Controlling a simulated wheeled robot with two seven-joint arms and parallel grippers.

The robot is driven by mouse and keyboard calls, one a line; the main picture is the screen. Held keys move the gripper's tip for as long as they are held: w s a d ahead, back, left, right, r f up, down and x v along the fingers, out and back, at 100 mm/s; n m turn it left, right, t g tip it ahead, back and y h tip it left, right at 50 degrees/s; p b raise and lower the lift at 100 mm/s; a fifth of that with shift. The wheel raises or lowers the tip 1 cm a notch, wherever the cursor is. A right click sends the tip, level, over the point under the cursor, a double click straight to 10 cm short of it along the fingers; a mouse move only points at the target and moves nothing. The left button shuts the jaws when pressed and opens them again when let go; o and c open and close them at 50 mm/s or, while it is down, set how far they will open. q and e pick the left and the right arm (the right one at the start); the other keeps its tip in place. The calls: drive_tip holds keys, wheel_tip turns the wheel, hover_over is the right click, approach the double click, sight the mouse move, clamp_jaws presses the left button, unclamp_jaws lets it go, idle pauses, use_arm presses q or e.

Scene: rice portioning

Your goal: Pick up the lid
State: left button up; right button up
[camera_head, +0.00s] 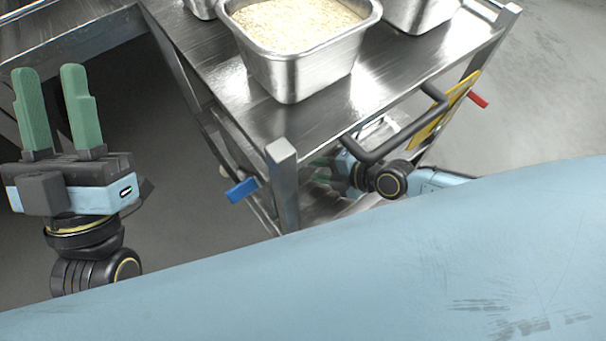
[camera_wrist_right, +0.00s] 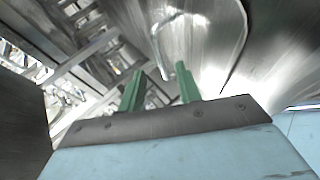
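In the right wrist view, a shiny metal surface with a loop-shaped handle (camera_wrist_right: 158,47), which looks like the lid (camera_wrist_right: 215,35), lies just beyond my right gripper (camera_wrist_right: 159,68). Its two green fingers stand apart, and the near end of the handle shows between their tips. I cannot tell whether they touch it. In the head view my right gripper is mostly hidden under the cart's top, at the lower shelf. My left gripper (camera_head: 48,72) is open and empty, pointing up at the left, apart from the cart.
The metal cart (camera_head: 262,110) carries a steel pan (camera_head: 300,75) of rice on top, with other steel pans beside it. A dark push handle (camera_head: 400,132) and a corner post (camera_head: 283,185) stand close to my right arm. Floor is clear left of the cart.

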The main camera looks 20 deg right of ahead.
sight(309, 177)
drive_tip(key=shift+b+x, duration=0.3)
drive_tip(key=shift+x, duration=1.2)
drive_tip(key=shift+c, duration=0.3)
clamp_jaws()
drive_tip(key=shift+r, duration=0.15)
